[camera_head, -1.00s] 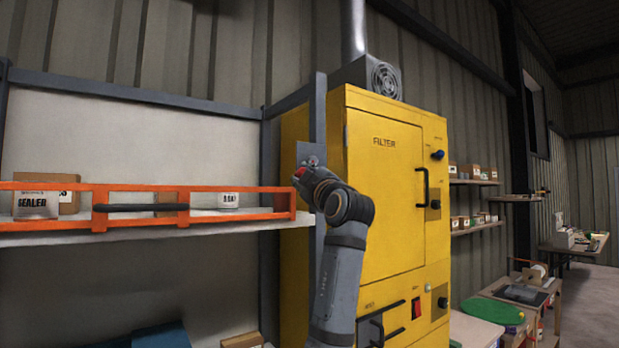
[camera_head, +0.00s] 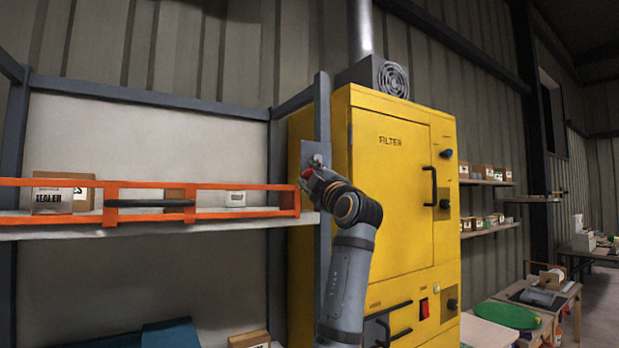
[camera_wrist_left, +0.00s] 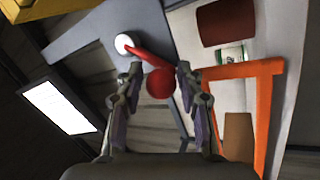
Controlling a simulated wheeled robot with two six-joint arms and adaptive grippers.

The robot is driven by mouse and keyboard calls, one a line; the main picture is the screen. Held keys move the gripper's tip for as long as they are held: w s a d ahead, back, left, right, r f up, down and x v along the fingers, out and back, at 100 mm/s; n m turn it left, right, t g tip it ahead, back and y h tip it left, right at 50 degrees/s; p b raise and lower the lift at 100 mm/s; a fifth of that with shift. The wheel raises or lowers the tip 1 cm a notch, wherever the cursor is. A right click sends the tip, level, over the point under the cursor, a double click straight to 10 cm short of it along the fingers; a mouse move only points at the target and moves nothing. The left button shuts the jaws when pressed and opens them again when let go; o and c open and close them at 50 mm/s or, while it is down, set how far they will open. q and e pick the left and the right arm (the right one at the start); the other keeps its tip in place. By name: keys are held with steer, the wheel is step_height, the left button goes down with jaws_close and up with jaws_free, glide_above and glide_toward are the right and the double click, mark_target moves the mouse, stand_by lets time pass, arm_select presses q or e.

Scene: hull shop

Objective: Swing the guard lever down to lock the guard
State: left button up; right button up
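The guard lever (camera_wrist_left: 146,57) is a red bar with a red ball knob (camera_wrist_left: 160,84), turning on a white-capped pivot (camera_wrist_left: 124,43) on a grey plate. In the head view a bit of its red (camera_head: 306,173) shows beside the plate (camera_head: 315,152) on the rack post. The orange guard (camera_head: 240,187) runs across the front of the shelf. My left gripper (camera_wrist_left: 160,72) is open, with one finger on each side of the knob; I cannot tell whether they touch it. In the head view the left gripper (camera_head: 312,180) is at the plate, partly hidden by its wrist. My right gripper is not in view.
The yellow filter cabinet (camera_head: 390,210) stands close behind and right of my left arm. The shelf (camera_head: 250,216) behind the guard holds boxes and a can. Wall shelves (camera_head: 490,234) and benches (camera_head: 540,300) are farther right.

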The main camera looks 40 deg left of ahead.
arm_select(q)
steer(key=shift+o, duration=0.7)
steer(key=shift+w+d+f, duration=0.1)
steer(key=shift+w, duration=0.1)
steer(key=v, duration=0.8)
